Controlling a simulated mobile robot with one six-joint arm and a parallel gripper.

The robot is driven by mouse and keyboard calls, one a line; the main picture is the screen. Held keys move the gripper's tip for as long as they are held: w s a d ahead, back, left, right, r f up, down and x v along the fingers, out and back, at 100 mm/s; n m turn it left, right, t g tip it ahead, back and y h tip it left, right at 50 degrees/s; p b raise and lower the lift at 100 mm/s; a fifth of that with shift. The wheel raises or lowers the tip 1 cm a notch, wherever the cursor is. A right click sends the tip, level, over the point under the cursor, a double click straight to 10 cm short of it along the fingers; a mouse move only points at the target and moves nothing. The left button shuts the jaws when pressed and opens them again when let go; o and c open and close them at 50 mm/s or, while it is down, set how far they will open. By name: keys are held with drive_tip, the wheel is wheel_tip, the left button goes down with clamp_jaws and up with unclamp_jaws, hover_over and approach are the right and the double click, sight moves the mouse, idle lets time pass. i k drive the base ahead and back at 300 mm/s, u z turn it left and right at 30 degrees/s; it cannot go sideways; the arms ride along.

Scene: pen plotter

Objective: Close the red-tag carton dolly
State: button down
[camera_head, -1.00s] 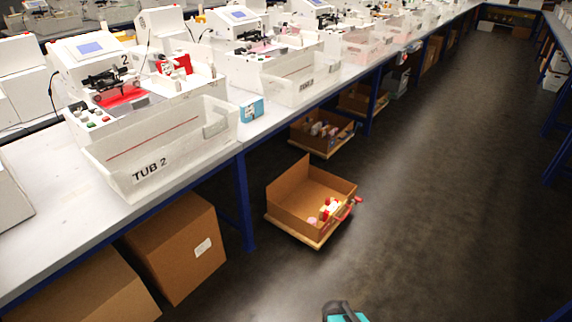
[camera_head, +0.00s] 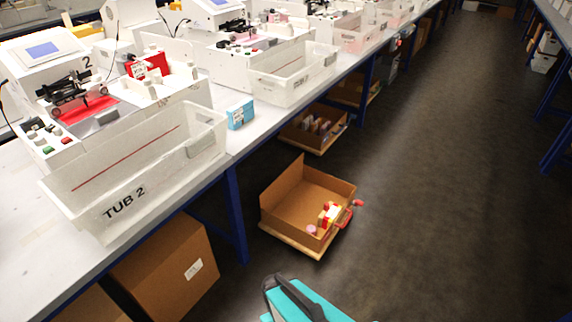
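The carton dolly with a red tag is an open-topped brown carton (camera_head: 285,192) on a pale wooden base (camera_head: 290,241). It stands on the floor, pulled out from under the bench into the aisle. A red handle (camera_head: 345,216) and a small red tag (camera_head: 358,203) are at its aisle-side end. Several small red, white, yellow and pink items (camera_head: 328,214) lie inside near that end. A teal and dark part of my arm shows at the bottom edge, apart from the dolly in the picture. My gripper's fingers cannot be made out.
A blue bench leg (camera_head: 236,215) stands left of the dolly. A second carton dolly (camera_head: 312,128) sits farther back under the bench. A closed brown box (camera_head: 165,268) is under the near bench. The dark aisle floor (camera_head: 450,200) is clear.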

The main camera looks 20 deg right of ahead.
sight(294, 201)
drive_tip(key=z, duration=0.25)
drive_tip(key=i, duration=1.1)
drive_tip(key=z, duration=0.5)
